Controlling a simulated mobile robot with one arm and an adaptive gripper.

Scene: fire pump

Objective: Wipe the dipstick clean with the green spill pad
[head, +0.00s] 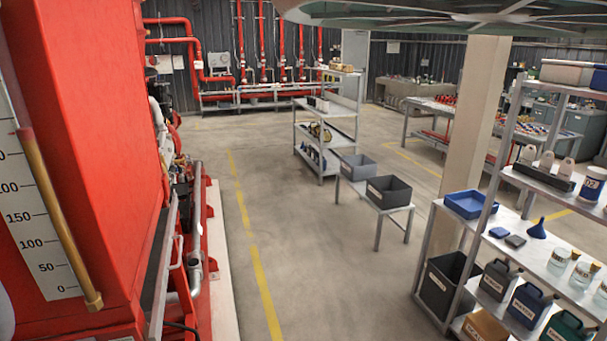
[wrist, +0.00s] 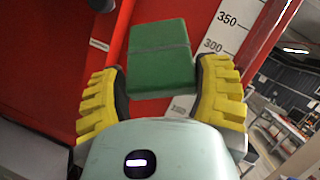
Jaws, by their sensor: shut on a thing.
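In the wrist view my gripper (wrist: 160,90) has yellow ribbed fingers on either side of a green pad, the green spill pad (wrist: 161,55). It is shut on the pad, which sticks out beyond the fingertips. Behind the pad is a red painted surface with a white level scale. No dipstick can be made out for certain in either view. My gripper and the pad do not show in the head view.
A red tank (head: 100,120) with a numbered white scale (head: 35,225) and sight tube stands close at left. Shelves (head: 520,235) with bottles and jugs stand at right. A low bench (head: 395,206) holds grey bins. The floor (head: 310,270) between is clear.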

